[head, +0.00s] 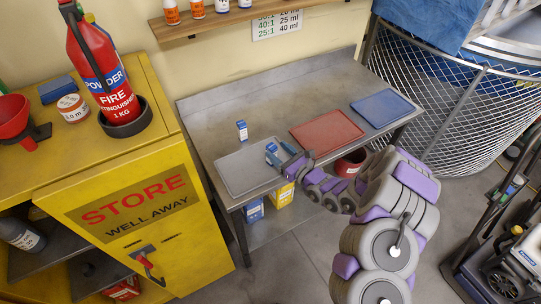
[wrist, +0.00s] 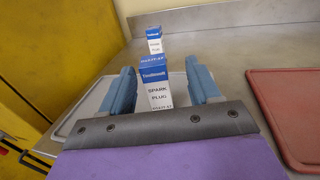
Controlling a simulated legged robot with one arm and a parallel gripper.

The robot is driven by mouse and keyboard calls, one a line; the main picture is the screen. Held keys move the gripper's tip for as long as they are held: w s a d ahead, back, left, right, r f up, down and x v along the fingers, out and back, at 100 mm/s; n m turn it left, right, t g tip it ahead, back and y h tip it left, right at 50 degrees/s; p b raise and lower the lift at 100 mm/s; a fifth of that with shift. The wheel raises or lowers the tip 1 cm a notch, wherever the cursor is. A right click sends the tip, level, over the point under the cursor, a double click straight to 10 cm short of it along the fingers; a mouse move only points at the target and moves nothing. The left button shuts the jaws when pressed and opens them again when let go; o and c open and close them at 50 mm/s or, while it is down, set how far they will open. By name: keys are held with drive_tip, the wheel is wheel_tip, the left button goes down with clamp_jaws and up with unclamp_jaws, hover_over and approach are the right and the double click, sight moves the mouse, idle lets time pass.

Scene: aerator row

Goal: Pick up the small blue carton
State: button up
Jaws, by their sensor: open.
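A small blue-and-white carton (wrist: 155,88), printed with spark plug lettering, stands upright on the grey tray in the wrist view. My gripper (wrist: 160,72) is open, with one blue finger on each side of this carton. A gap shows on both sides, and the carton's lower part is hidden behind the gripper's body. In the head view the carton (head: 271,147) is partly covered by my gripper (head: 280,154). A second, similar carton (head: 242,130) stands upright on the bench behind the tray; it also shows in the wrist view (wrist: 154,42).
The grey tray (head: 235,177), a red mat (head: 327,131) and a blue mat (head: 382,108) lie on the metal bench (head: 215,108). A yellow cabinet (head: 190,225) stands at the left with a fire extinguisher (head: 98,65) on top. A shelf (head: 225,22) hangs above.

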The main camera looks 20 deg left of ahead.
sight(269, 145)
drive_tip(key=x, duration=0.2)
drive_tip(key=b+x, duration=0.1)
drive_tip(key=x, duration=0.2)
drive_tip(key=shift+s+a, duration=0.25)
drive_tip(key=shift+a, duration=0.2)
drive_tip(key=shift+d+r, duration=0.15)
drive_tip(key=shift+d, duration=0.3)
drive_tip(key=c, duration=0.5)
drive_tip(key=shift+a, duration=0.25)
drive_tip(key=c, duration=0.6)
drive_tip(key=shift+o, duration=0.2)
